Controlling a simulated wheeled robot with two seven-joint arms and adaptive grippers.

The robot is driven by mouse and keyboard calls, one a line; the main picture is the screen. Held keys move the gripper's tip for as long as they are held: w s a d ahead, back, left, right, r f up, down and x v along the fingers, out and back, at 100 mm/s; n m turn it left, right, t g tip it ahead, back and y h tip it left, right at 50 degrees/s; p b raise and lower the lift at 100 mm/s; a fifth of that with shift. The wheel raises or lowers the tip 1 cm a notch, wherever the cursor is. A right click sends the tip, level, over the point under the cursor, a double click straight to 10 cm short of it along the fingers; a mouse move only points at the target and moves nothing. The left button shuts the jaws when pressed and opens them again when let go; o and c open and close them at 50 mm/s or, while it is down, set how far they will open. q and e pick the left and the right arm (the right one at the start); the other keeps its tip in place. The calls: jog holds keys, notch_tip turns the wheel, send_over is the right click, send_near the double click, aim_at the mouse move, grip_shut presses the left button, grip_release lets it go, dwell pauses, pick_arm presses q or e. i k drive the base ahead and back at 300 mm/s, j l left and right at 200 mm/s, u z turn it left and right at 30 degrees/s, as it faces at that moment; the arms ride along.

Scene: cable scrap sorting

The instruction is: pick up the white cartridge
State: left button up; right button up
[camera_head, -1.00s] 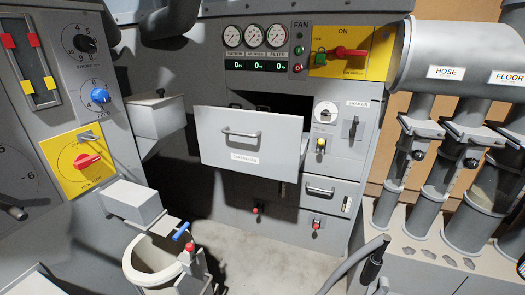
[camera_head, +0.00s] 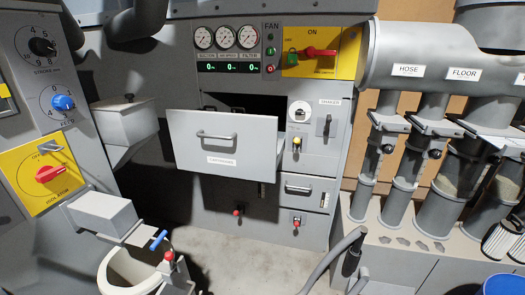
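A white pleated cylinder (camera_head: 503,242), which looks like the white cartridge, lies tilted at the right edge of the view, on or near the grey bench. It is partly cut off by the edge. A large grey drawer (camera_head: 190,148) with a handle and a label that seems to read "cartridge" stands pulled out of the machine in the middle. Its inside is mostly hidden behind its front. Neither of my grippers shows.
A blue round container (camera_head: 503,285) is at the bottom right corner. Grey pipes with valves, labelled hose (camera_head: 407,69) and floor, stand on the right bench. A hose (camera_head: 340,250) rises at bottom centre. Floor shows between.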

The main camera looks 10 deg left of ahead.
aim_at(508, 232)
jog(key=z, duration=1.7)
